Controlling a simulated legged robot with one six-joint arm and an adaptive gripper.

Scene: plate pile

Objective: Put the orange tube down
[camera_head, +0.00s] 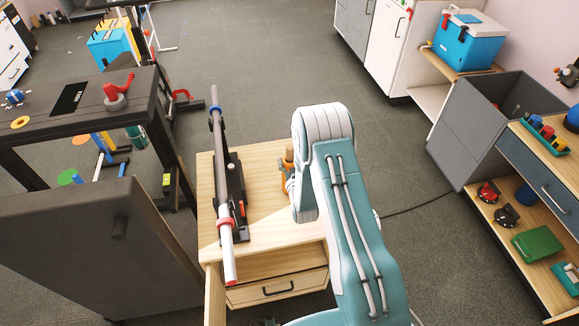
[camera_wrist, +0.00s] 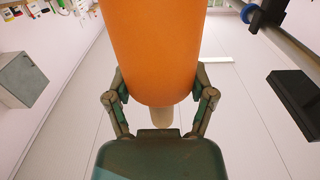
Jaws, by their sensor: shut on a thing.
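The orange tube (camera_wrist: 152,45) fills the upper middle of the wrist view, with a paler narrow end below it. My gripper (camera_wrist: 160,82) has its two fingers against the tube's sides and is shut on it. In the head view a small part of the orange tube (camera_head: 288,153) shows just left of my arm, over the far right part of the wooden table. My arm hides most of the gripper there. I cannot tell whether the tube touches the tabletop.
The wooden table (camera_head: 262,215) has a black stand (camera_head: 236,190) holding a long grey rod (camera_head: 218,150) on its left side. The tabletop between stand and arm looks clear. A dark workbench (camera_head: 50,105) stands left; a grey bin (camera_head: 470,135) and shelf unit stand right.

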